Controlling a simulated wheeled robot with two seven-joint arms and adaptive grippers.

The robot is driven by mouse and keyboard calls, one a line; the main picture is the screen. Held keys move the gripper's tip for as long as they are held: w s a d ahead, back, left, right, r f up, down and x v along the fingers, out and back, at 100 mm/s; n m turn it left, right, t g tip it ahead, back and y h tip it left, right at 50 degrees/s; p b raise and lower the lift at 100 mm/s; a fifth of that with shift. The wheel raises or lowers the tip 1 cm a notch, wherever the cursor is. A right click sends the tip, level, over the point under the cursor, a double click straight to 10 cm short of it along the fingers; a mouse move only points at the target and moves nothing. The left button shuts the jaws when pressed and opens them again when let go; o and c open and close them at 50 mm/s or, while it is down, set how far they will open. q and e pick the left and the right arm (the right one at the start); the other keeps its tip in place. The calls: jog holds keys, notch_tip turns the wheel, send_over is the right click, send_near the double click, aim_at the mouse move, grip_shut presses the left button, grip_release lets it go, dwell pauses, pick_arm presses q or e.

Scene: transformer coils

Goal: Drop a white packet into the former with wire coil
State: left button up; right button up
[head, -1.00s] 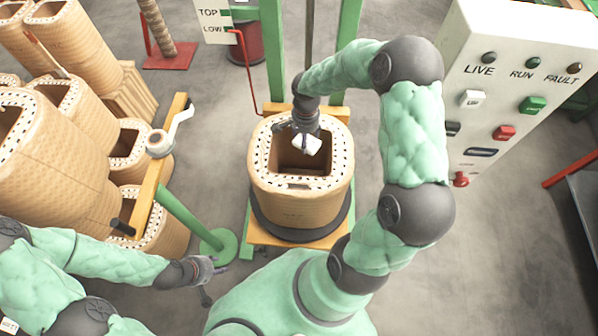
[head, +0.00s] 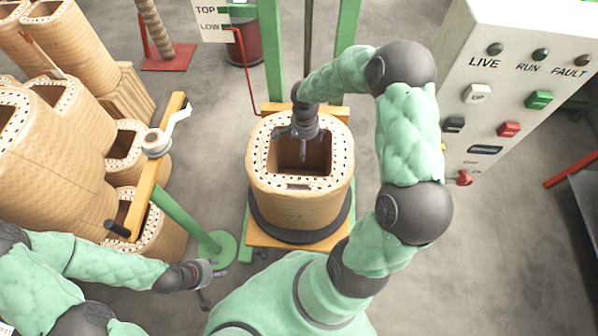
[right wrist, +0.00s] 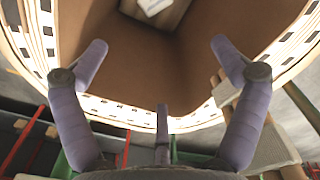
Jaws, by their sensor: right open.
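The former with wire coil (head: 300,200) is a tan, rounded-square drum with a dotted pale rim and a deep square opening, upright on a dark round base. My right gripper (head: 303,150) is over the opening, pointing down. The right wrist view shows its fingers (right wrist: 160,46) spread, with nothing between them. A white packet (right wrist: 154,4) shows at the top edge of that view, inside the brown cavity and apart from the fingers; it is partly cut off. The head view does not show the packet. My left gripper (head: 212,284) is empty with fingers apart, left of the base.
Several other tan formers (head: 65,130) stand at the left. A yellow bar with a crank (head: 157,143) and a green post (head: 185,220) stand between them and the coil. A control box (head: 500,110) is at the right. Grey floor at the lower right is clear.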

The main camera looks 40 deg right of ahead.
jog(key=shift+r, duration=0.15)
notch_tip(320, 180, up, 12)
dwell(0.5)
dwell(0.3)
